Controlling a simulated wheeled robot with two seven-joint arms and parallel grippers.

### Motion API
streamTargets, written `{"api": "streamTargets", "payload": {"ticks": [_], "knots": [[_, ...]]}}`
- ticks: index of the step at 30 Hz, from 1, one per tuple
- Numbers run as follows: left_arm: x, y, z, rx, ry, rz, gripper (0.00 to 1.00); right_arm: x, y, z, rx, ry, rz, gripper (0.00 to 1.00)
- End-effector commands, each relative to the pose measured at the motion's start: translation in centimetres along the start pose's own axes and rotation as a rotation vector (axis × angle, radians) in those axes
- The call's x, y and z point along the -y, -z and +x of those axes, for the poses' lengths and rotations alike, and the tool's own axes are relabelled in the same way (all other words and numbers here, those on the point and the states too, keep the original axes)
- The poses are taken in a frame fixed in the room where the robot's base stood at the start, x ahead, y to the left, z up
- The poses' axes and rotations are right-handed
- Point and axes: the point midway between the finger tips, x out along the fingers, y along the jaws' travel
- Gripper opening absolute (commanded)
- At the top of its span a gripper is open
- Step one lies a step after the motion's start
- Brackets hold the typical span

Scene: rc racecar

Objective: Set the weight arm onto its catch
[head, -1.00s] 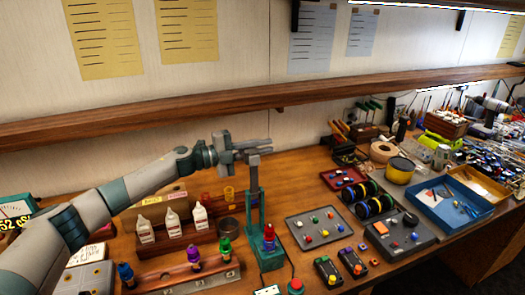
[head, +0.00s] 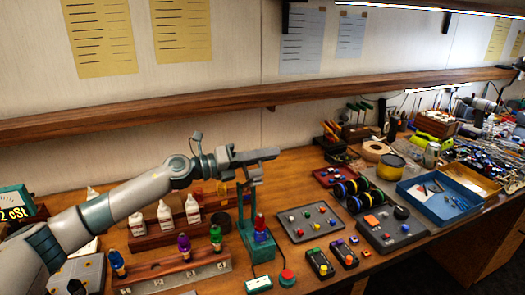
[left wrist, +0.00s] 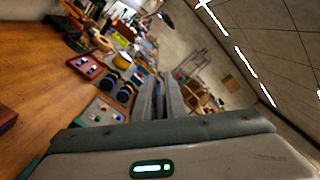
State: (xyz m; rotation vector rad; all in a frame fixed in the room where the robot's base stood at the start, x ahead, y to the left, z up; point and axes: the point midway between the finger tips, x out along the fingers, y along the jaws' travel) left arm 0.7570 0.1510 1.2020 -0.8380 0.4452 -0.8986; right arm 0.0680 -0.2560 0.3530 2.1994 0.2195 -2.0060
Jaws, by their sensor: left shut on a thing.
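A green stand (head: 247,225) with a tall post and a red-topped piece at its foot stands on the bench. My left gripper (head: 262,155) is above the post, its long grey fingers pointing right. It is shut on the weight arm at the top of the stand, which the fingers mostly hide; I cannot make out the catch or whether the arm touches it. In the left wrist view the fingers (left wrist: 161,96) lie close together, and the held part cannot be made out. My right gripper is not in view.
White bottles (head: 165,216) stand left of the stand, behind a wooden rack (head: 170,277) with coloured pegs. A grey tray (head: 308,222) lies to the right, and a red button (head: 287,277) in front. A wooden shelf (head: 250,104) runs along the wall.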

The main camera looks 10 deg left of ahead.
Motion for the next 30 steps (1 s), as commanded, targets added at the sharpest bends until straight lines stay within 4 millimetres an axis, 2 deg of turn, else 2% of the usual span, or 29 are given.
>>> {"api": "streamTargets", "payload": {"ticks": [6, 15, 21, 30], "knots": [[0.5, 3.1, 0.0, -0.002, 0.004, 0.203, 0.0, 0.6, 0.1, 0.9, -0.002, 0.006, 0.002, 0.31], [0.2, 6.3, 0.0, 0.0, 0.003, 0.441, 0.0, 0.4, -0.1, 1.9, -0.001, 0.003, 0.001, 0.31], [0.0, 7.4, 0.0, 0.001, 0.003, 0.534, 0.0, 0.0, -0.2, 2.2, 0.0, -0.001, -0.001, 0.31], [-0.1, 7.9, 0.0, 0.001, 0.002, 0.577, 0.0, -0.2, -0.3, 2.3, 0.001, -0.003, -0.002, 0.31]]}}
